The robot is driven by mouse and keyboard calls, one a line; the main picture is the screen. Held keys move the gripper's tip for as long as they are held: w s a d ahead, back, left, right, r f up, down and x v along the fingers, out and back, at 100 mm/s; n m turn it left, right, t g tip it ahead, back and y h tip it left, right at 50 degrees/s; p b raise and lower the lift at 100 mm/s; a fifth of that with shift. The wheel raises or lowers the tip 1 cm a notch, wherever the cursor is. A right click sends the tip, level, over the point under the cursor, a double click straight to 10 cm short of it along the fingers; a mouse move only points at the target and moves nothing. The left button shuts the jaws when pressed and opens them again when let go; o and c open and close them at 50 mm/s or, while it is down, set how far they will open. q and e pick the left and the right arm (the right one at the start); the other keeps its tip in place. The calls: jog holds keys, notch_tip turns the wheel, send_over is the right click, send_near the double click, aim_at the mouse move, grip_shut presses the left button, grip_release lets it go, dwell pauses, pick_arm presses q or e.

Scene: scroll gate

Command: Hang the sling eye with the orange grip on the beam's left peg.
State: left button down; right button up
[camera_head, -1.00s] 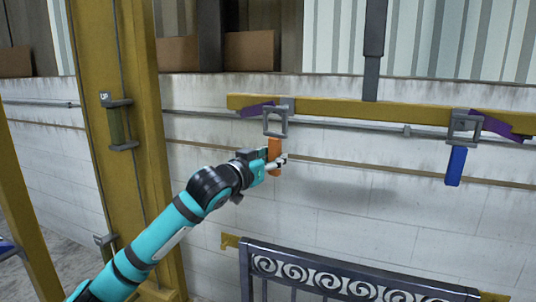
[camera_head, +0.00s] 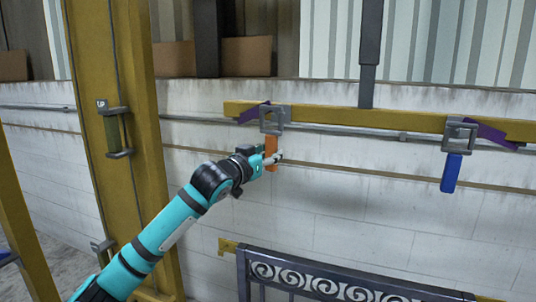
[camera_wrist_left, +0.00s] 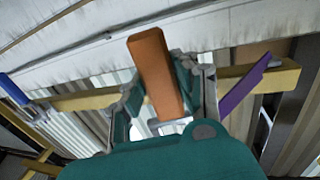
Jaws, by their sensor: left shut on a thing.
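The orange grip (camera_head: 271,150) hangs upright below a square grey sling eye (camera_head: 274,131), in front of the left part of the yellow beam (camera_head: 350,116). My left gripper (camera_head: 272,160) is shut on the orange grip. In the left wrist view the grip (camera_wrist_left: 157,70) stands between my gripper's fingers (camera_wrist_left: 168,95). A purple sling (camera_head: 250,113) runs from the eye over the beam's left end. The eye overlaps the beam's face and covers the left peg's area; I cannot tell whether the peg is through it. My right gripper is out of view.
A second grey eye (camera_head: 459,134) with a blue grip (camera_head: 451,174) hangs at the beam's right part. A yellow column (camera_head: 115,190) stands left of my arm. A dark scroll gate (camera_head: 350,284) is below. A pale wall (camera_head: 350,210) lies behind.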

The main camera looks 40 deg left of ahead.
pick_arm(q)
jog(key=shift+w+a+p, duration=0.25)
jog(key=shift+w+p, duration=0.15)
jog(key=shift+w, duration=0.65)
jog(key=shift+w+a+p, duration=0.2)
jog(key=shift+w+p, duration=0.05)
jog(key=shift+w, duration=0.5)
jog(key=shift+w+a+p, duration=0.15)
jog(key=shift+w+p, duration=0.1)
jog(key=shift+w, duration=0.45)
jog(key=shift+w+a+f+p, duration=0.15)
jog(key=shift+w+f+p, duration=0.4)
jog(key=shift+w, duration=0.25)
jog(key=shift+f, duration=0.1)
jog(key=c, duration=0.6)
grip_release()
jog(key=shift+f, duration=0.1)
jog(key=shift+c, duration=0.2)
jog(key=shift+f, duration=0.1)
